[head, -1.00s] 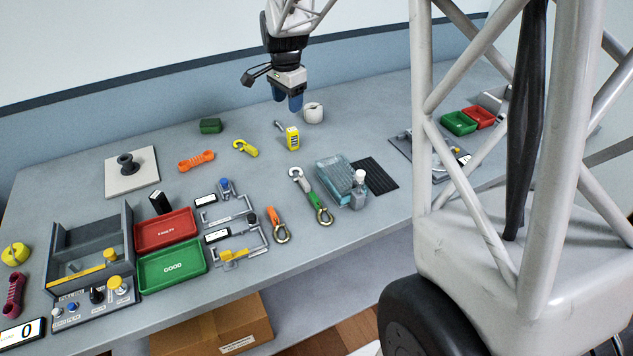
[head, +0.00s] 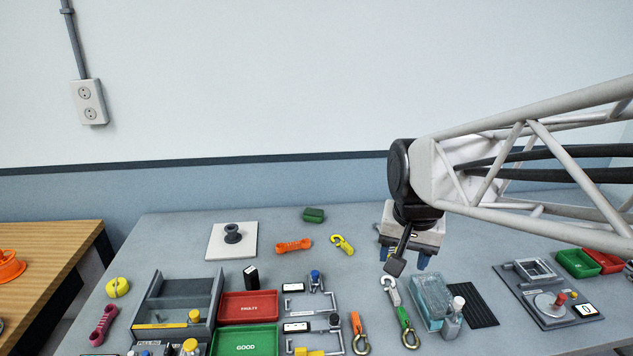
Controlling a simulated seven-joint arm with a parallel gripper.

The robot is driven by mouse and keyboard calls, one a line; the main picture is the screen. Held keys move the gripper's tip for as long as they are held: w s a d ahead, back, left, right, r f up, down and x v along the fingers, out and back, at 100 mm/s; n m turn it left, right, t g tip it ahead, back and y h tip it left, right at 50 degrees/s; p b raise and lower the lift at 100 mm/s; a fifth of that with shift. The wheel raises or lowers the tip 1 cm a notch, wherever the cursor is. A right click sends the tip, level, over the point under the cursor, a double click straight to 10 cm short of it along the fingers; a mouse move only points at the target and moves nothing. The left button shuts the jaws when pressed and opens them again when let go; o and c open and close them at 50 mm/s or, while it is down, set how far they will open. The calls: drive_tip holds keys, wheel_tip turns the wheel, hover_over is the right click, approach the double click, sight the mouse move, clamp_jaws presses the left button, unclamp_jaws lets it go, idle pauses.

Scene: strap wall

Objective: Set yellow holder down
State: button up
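My gripper (head: 404,256) is over the right-middle part of the grey table. Its blue fingers are spread apart, and a dark part of the wrist hangs in front of the gap. I see nothing held, though part of the gap is covered. The yellow block-shaped holder with dark marks does not show now; my gripper and arm cover that area. A yellow hook (head: 342,244) lies on the table to the left of my gripper, clear of it.
A grey hook piece (head: 391,291), a blue-grey tub (head: 431,296), a bottle (head: 453,318) and a black mat (head: 472,304) lie in front of my gripper. A red tray (head: 248,306), a green tray (head: 245,340) and an orange link (head: 293,246) are left. Table left of the tub is partly free.

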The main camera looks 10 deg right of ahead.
drive_tip(key=s+a+f+n, duration=0.1)
drive_tip(key=s+n, duration=0.3)
drive_tip(key=s, duration=0.7)
drive_tip(key=shift+a+f+t, duration=0.3)
drive_tip(key=shift+a+f, duration=0.05)
drive_tip(key=shift+a, duration=0.05)
drive_tip(key=shift+s, duration=0.1)
idle(0.5)
